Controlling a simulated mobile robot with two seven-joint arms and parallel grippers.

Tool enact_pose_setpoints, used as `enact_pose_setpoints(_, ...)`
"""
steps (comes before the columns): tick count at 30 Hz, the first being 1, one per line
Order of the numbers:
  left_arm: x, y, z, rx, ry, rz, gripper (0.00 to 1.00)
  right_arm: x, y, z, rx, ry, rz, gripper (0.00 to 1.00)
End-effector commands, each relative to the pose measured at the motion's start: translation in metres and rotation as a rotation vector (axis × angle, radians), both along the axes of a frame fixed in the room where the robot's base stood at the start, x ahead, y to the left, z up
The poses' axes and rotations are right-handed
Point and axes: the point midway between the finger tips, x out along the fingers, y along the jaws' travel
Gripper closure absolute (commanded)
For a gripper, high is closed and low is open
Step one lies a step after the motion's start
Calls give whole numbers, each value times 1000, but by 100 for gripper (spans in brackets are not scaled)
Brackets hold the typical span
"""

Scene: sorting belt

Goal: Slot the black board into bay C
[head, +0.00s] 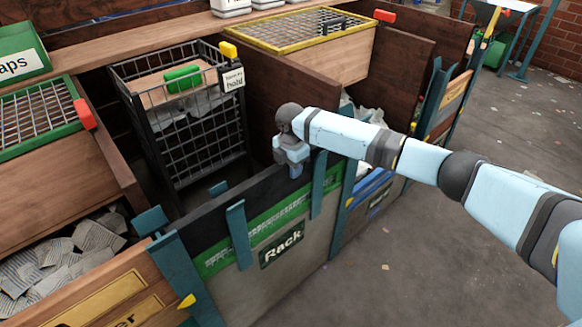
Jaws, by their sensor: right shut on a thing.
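The black board (264,193) shows as a long dark strip along the top of the bay front marked "Rack" (283,243). It is on edge, behind the teal uprights, above a green stripe. My right gripper (294,170) points down at the board's top edge, toward its right end, and is shut on it. The fingertips are small and partly merge with the board. I cannot tell how deep the board sits. No letter C is readable on any bay. My left gripper is not in view.
A black wire cart (203,150) with a "hold" tag stands behind the board. A paper-filled bay (72,255) lies to the left. Teal uprights (238,236) flank the Rack front. A yellow-rimmed mesh-topped crate (322,68) stands behind. The floor at right is open.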

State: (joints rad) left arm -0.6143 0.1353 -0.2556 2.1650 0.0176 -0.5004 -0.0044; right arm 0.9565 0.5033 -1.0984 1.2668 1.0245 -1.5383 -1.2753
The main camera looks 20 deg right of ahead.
Motion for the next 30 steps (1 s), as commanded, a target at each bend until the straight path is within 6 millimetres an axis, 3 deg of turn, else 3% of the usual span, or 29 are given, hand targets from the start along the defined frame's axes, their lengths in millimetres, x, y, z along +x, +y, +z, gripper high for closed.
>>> enact_pose_setpoints(8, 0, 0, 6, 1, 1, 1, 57, 1, 1, 9, 3, -3, 0, 100)
enact_pose_setpoints(12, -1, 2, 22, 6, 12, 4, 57, 1, 1, 33, 3, -3, 0, 100)
enact_pose_setpoints(26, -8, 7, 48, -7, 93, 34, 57, 1, 1, 106, 3, -2, 1, 100)
enact_pose_setpoints(30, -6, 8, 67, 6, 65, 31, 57, 1, 1, 128, 3, -2, 1, 100)
